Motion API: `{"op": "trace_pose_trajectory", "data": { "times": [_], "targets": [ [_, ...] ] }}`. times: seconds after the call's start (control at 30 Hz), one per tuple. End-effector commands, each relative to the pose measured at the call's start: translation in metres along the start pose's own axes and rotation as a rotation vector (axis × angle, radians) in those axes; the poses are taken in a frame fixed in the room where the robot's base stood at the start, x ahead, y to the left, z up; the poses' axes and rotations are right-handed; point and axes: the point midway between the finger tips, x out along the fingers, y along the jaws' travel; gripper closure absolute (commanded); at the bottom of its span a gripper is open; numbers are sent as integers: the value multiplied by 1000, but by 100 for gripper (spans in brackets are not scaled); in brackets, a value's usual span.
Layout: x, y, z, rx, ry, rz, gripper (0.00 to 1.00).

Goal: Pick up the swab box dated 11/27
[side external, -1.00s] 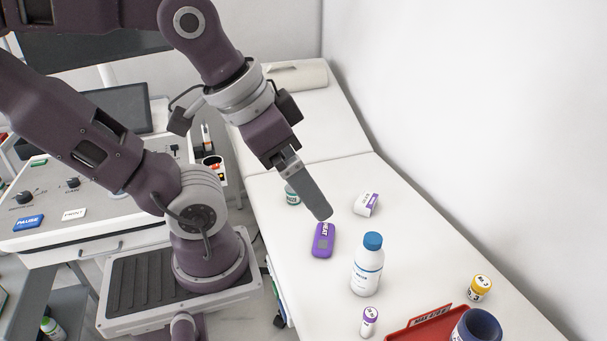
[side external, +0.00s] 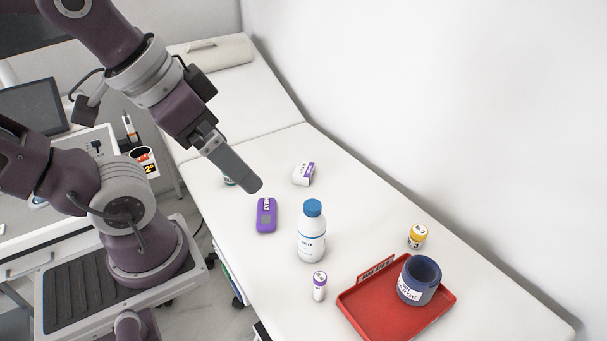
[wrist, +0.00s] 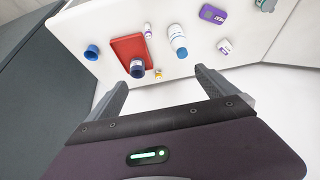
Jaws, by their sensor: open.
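A small white box with a purple band (side external: 303,174) sits on the white bed, to the right of my gripper in the side view. It is the only box-shaped thing I see there, but its print is too small to read, so I cannot confirm the date 11/27. A small white box also shows in the wrist view (wrist: 224,46), at the upper right, beyond my fingers. My gripper (wrist: 162,90) is open, with nothing between its fingers. In the side view my gripper (side external: 248,184) hangs above the bed, with one finger hiding the other.
Near the box are a purple device (side external: 266,216), a white bottle with blue cap (side external: 311,238) and a partly hidden teal-labelled container (side external: 229,181). A purple-capped vial (side external: 319,287), yellow-capped jar (side external: 417,237) and red tray (side external: 362,318) holding a blue cup (side external: 419,280) are nearer the camera.

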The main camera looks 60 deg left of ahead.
Motion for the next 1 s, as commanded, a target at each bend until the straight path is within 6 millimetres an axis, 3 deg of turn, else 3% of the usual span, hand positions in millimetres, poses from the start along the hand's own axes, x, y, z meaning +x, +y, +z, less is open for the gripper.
{"op": "trace_pose_trajectory", "data": {
  "times": [0.13, 0.23, 0.5, 0.57, 0.63, 0.73, 0.8, 0.9, 1.0],
  "targets": [
    [0, 0, 0, 0, 0, 0, 5],
    [0, 0, 0, 0, 0, 0, 22],
    [0, 0, -1, 2, 0, 1, 22],
    [4, 0, -10, 18, -1, 7, 22],
    [16, -4, -37, 70, 1, 20, 22],
    [58, -19, -96, 193, 16, 16, 22],
    [100, -40, -135, 296, 25, -24, 22],
    [171, -81, -173, 465, 12, -126, 22],
    [245, -132, -190, 676, -41, -266, 22]
  ]
}}
